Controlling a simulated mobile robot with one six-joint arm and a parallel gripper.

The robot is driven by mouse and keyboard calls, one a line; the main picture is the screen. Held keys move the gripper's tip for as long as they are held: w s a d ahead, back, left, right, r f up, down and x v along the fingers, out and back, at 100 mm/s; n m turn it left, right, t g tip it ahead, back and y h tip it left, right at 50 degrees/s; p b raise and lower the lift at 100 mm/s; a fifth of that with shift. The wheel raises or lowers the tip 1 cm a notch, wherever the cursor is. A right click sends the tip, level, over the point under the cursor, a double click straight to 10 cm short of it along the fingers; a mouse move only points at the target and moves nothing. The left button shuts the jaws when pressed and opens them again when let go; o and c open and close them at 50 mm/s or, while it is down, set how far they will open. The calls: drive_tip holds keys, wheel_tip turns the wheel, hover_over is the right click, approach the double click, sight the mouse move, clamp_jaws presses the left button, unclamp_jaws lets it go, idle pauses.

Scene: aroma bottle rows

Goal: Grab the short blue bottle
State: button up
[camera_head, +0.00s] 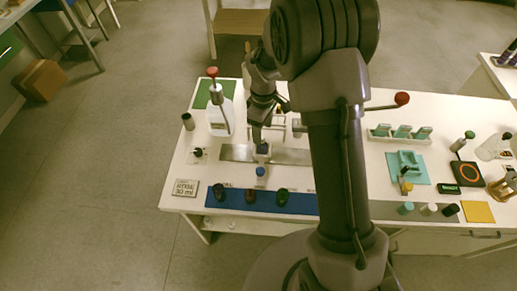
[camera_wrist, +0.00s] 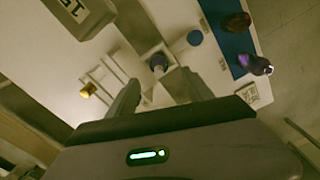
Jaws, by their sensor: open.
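Two blue-topped bottles show in the head view. A dark blue one (camera_head: 262,149) stands on the grey metal strip, just under my gripper (camera_head: 261,133). A brighter blue one (camera_head: 260,171) stands nearer the front, apart from it. I cannot tell their heights clearly. In the wrist view, the dark top (camera_wrist: 158,61) lies between and beyond the fingertips of my gripper (camera_wrist: 161,79). The brighter blue top (camera_wrist: 195,38) is farther up and right, outside the fingers. My gripper is open and holds nothing. My arm hides part of the table in the head view.
A blue mat (camera_head: 232,199) with several dark bottles lies along the front edge. A white rack (camera_wrist: 108,76) is close to the left finger. A label card (camera_head: 186,188) sits front left.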

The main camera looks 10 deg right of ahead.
sight(263, 144)
wheel_tip(263, 144, down, 9)
drive_tip(key=b, duration=0.3)
drive_tip(key=shift+w+d+r, duration=0.1)
drive_tip(key=shift+r, duration=0.2)
drive_tip(key=shift+c, duration=0.7)
clamp_jaws()
